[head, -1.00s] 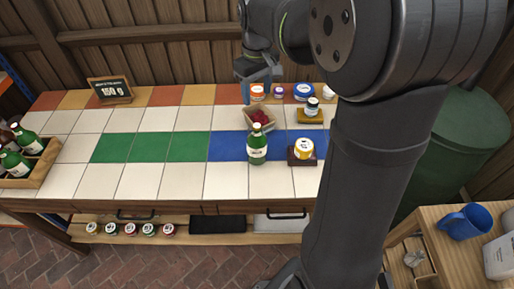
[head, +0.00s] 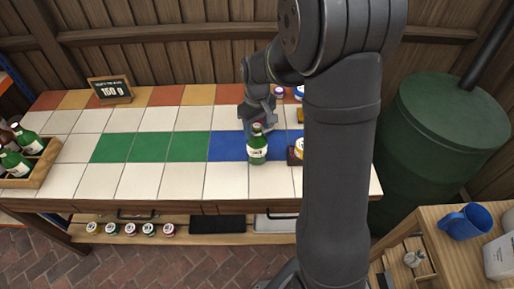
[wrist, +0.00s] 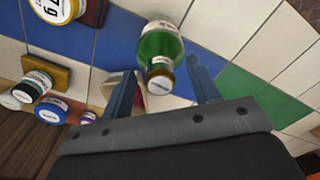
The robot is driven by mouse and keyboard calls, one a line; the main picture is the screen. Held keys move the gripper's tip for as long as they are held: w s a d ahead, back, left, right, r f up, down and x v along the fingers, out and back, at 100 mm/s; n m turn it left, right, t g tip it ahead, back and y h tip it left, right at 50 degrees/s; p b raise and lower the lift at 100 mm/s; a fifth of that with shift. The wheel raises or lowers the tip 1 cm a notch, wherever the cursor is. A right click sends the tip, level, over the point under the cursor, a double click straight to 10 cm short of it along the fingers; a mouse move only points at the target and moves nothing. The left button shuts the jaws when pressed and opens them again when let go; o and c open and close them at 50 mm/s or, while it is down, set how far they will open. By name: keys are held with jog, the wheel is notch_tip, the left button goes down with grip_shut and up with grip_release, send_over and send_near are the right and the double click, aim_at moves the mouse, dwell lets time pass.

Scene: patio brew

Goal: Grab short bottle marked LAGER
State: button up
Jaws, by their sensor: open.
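A green bottle (head: 257,147) with a white label stands upright on the blue tiles of the counter. The label is too small to read in the head view. In the wrist view the bottle (wrist: 160,45) shows from above, its cap toward me, between the lines of the two fingers and just beyond their tips. My gripper (head: 261,112) is open and empty, right behind the bottle in the head view. Its two blue-grey fingers also show in the wrist view (wrist: 160,72). I cannot tell whether they touch the bottle.
A jar on a dark stand (head: 291,157) is just right of the bottle, partly hidden by my arm. Several jars (wrist: 50,108) stand behind. The counter's left and middle are clear.

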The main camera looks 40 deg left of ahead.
jog(key=shift+f, duration=0.15)
grip_shut()
dwell(0.4)
